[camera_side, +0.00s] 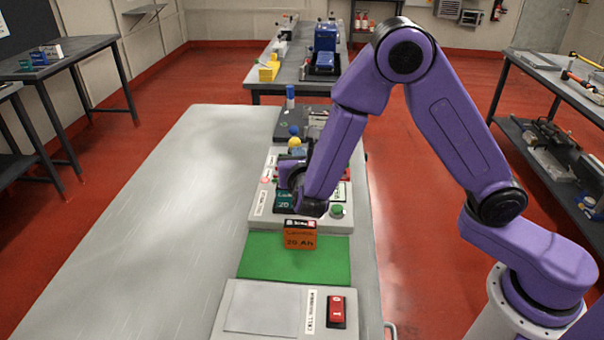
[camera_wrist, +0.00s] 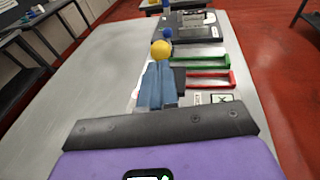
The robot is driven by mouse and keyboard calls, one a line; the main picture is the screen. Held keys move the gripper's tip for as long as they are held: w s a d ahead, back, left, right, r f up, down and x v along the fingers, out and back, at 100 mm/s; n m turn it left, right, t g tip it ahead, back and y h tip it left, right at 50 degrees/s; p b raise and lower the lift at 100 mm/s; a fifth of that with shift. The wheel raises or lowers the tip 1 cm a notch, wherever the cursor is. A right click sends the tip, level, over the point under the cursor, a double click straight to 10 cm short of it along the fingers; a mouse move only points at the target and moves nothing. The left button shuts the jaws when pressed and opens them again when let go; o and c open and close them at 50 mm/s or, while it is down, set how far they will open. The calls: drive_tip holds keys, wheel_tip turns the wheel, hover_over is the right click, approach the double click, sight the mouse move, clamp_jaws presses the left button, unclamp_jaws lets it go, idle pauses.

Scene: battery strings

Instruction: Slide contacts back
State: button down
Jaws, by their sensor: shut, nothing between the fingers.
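In the wrist view my gripper (camera_wrist: 158,72) is shut and empty, its blue-grey fingers side by side. A yellow ball knob (camera_wrist: 161,49) shows just past the fingertips; I cannot tell whether they touch. The knob also shows in the side view (camera_side: 294,142), at the back of a light grey station (camera_side: 337,225). My arm hides part of that station and most of my fingers there. A teal battery (camera_side: 284,201) marked 20 sits in the station, partly hidden. Which parts are the contacts is not clear.
An orange 20 Ah battery (camera_side: 300,239) stands on a green mat (camera_side: 265,265). A front panel has a red switch (camera_side: 337,311). Green (camera_wrist: 210,60) and red (camera_wrist: 208,78) handles lie right of my fingers. A blue knob (camera_wrist: 167,33) stands behind. The table's left side is clear.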

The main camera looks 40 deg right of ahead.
drive_tip(key=v, duration=1)
drive_tip(key=s+d+m+g+y, duration=0.2)
drive_tip(key=s+d+m+g, duration=0.6)
drive_tip(key=s+d+m, duration=0.3)
drive_tip(key=s+m+g+y, duration=0.4)
drive_tip(key=s+y, duration=0.3)
drive_tip(key=s, duration=0.8)
drive_tip(key=shift+m+g, duration=0.4)
drive_tip(key=shift+m, duration=0.4)
